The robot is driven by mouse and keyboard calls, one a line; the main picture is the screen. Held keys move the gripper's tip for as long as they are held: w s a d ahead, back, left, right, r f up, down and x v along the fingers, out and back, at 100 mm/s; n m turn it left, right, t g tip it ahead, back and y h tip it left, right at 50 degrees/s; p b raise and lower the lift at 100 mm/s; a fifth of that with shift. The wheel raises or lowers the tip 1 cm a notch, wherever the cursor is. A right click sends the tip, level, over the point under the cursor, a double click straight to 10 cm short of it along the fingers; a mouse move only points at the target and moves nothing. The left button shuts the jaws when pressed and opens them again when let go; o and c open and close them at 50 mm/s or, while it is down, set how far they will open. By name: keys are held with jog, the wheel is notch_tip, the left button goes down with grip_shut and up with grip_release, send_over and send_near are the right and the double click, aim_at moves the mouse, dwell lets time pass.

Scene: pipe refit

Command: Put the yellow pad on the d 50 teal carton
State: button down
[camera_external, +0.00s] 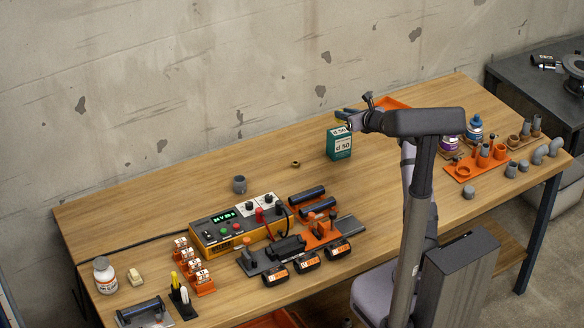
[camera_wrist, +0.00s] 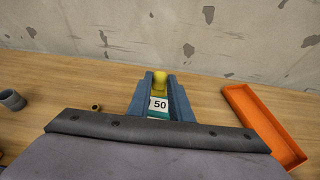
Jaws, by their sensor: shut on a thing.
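The teal carton (camera_external: 340,150) stands upright towards the back of the table, with a white "d 50" label on its front. In the wrist view its "50" label (camera_wrist: 158,104) shows through the gap between my fingers. My gripper (camera_external: 344,117) is just above the carton's top. In the wrist view, my gripper (camera_wrist: 160,80) is shut on the yellow pad (camera_wrist: 160,77) at the fingertips. The pad is mostly hidden by the fingers in the external view. I cannot tell whether it touches the carton.
An orange tray (camera_wrist: 262,125) lies to the right of the carton, partly behind my arm. A small brass ring (camera_external: 295,164) and a grey pipe piece (camera_external: 239,184) stand to the left. An orange fitting rack (camera_external: 463,170) is at the right. The table around the carton is mostly clear.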

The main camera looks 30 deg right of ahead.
jog(key=shift+f, duration=1.9)
jog(key=shift+f+b, duration=0.2)
jog(key=shift+b, duration=0.25)
jog(key=c, duration=1.6)
grip_release()
jog(key=shift+r, duration=0.15)
jog(key=shift+r+p, duration=0.15)
jog(key=shift+p, duration=0.2)
jog(key=b, duration=0.3)
send_near(342, 122)
jog(key=v, duration=0.4)
jog(key=shift+d, duration=0.1)
